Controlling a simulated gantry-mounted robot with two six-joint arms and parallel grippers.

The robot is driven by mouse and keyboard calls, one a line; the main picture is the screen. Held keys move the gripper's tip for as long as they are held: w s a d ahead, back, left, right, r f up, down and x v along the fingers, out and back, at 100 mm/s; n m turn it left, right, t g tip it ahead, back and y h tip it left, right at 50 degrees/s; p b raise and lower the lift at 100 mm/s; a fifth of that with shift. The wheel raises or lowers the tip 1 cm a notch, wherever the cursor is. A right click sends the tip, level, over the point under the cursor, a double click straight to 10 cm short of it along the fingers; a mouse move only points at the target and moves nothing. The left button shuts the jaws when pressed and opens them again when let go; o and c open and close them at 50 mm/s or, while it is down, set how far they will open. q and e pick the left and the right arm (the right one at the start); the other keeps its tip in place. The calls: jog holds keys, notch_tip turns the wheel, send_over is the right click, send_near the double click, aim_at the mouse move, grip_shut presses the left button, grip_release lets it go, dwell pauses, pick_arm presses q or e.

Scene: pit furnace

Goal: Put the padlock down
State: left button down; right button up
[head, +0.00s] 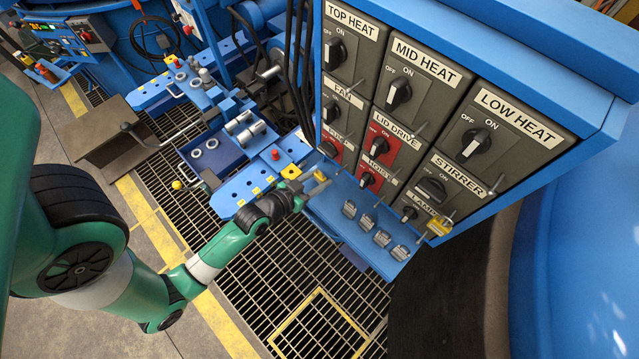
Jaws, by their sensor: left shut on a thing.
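My left gripper (312,188) reaches in from the left and is shut at the left end of the blue shelf (335,222) below the switch panel. A small pale yellow thing at its fingertips looks like the padlock (320,176); the fingers hide part of it. I cannot tell whether it touches the shelf. Several grey padlocks (382,238) sit in a row on the shelf, to the right of the gripper. A yellow padlock (438,226) is at the panel's lower right, near the lamp switch. My right gripper is not in view.
The grey switch panel (430,100) with rotary knobs and thin protruding rods stands just above the shelf. A blue bench (235,185) with fittings lies behind and left of the gripper. Floor grating (290,265) lies below. Black cables hang beside the panel.

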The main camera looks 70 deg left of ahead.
pick_arm(q)
notch_tip(320, 180, down, 2)
jog(key=shift+b, duration=0.35)
jog(key=shift+s+d+r, duration=0.15)
jog(key=shift+s, duration=0.05)
jog(key=shift+w, duration=0.15)
jog(key=shift+c, duration=1.8)
grip_release()
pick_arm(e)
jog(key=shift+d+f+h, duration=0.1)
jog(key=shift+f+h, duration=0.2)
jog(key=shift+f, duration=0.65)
pick_arm(q)
jog(key=shift+r+p, duration=0.15)
jog(key=shift+p, duration=0.2)
jog(key=v, duration=1.2)
jog(key=shift+p, duration=0.3)
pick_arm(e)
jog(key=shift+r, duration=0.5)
